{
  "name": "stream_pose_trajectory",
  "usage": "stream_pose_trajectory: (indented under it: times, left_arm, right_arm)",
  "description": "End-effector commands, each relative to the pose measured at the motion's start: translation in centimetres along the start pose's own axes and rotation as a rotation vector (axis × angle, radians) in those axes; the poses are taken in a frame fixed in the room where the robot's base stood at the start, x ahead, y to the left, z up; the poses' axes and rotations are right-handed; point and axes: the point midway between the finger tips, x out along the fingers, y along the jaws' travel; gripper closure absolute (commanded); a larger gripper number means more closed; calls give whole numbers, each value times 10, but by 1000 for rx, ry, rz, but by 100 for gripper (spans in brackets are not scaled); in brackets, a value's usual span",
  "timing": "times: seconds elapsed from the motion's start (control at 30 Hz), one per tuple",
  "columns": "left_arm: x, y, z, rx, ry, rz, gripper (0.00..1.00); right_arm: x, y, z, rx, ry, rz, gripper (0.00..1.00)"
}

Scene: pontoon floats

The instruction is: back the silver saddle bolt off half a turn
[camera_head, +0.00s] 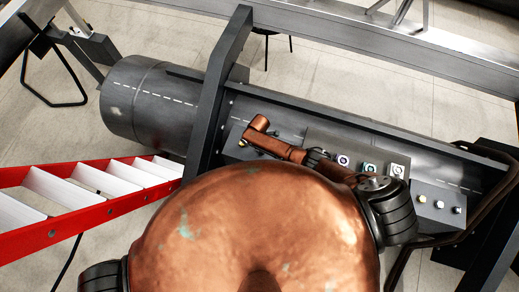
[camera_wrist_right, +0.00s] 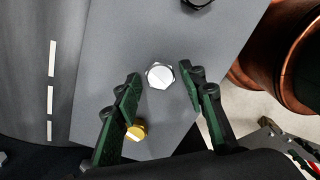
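The silver hex bolt (camera_wrist_right: 159,75) sits on a grey plate (camera_wrist_right: 112,60) in the right wrist view. The fingers of my right gripper (camera_wrist_right: 160,73) stand open on either side of its head, with a gap on both sides. Whether the tips are level with the head or above it, I cannot tell. A brass bolt (camera_wrist_right: 137,131) sits below it and a dark bolt (camera_wrist_right: 197,3) above it. In the head view, my copper arm reaches over the left part of the bolted row and hides most of the bolts there. My left gripper is not in view.
A dark upright frame post (camera_head: 218,90) stands close left of the arm. A red ladder (camera_head: 95,210) lies at left.

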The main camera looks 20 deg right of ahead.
Motion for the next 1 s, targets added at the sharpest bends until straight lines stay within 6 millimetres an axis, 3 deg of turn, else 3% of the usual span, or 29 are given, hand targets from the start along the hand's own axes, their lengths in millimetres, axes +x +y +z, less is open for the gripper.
stream_pose_trajectory:
  times: [0.27,0.83,1.0]
  left_arm:
    - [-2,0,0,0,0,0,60]
    - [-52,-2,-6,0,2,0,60]
    - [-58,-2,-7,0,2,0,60]
  right_arm:
    - [-2,-1,1,3,-2,-1,62]
    - [-55,-1,2,4,-2,-2,62]
    - [-61,-1,2,4,-2,-2,62]
